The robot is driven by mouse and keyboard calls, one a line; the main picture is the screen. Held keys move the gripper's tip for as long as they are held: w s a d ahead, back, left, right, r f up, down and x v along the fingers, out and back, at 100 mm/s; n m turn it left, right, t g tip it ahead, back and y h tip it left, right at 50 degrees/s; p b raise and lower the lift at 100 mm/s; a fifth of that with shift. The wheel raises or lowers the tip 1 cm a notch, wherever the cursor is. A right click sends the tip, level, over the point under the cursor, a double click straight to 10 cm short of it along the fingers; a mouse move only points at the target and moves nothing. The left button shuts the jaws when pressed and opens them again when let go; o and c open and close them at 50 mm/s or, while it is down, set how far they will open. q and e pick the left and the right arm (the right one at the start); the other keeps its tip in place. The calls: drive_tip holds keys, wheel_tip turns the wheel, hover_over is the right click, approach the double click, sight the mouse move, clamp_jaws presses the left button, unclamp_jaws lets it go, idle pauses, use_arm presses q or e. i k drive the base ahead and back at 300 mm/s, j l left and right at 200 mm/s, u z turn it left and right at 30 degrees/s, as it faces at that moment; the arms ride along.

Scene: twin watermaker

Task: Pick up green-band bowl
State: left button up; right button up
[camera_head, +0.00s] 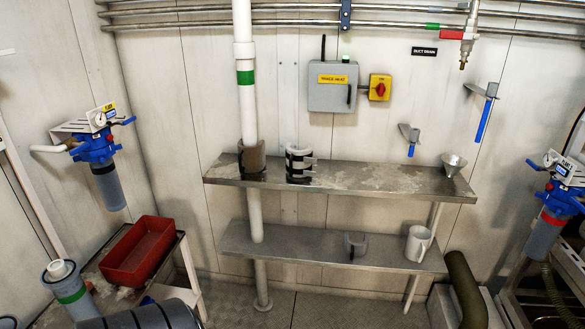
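The green-band bowl (72,296) is a grey-blue cylinder with a green band around it, at the lower left. A white round piece shows in its open top. It stands upright, slightly tilted in the picture, at the near left end of a low bench (190,280). Its lower part is cut off or hidden at the bottom of the picture.
A red tray (120,272) sits on the bench right of the bowl. A blue-headed filter housing (97,150) hangs on the left wall. Two metal shelves (400,183) stand along the back wall.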

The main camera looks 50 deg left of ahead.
sight(72, 294)
drive_tip(key=u, duration=3.25)
drive_tip(key=z, duration=3.6)
drive_tip(key=u, duration=3.6)
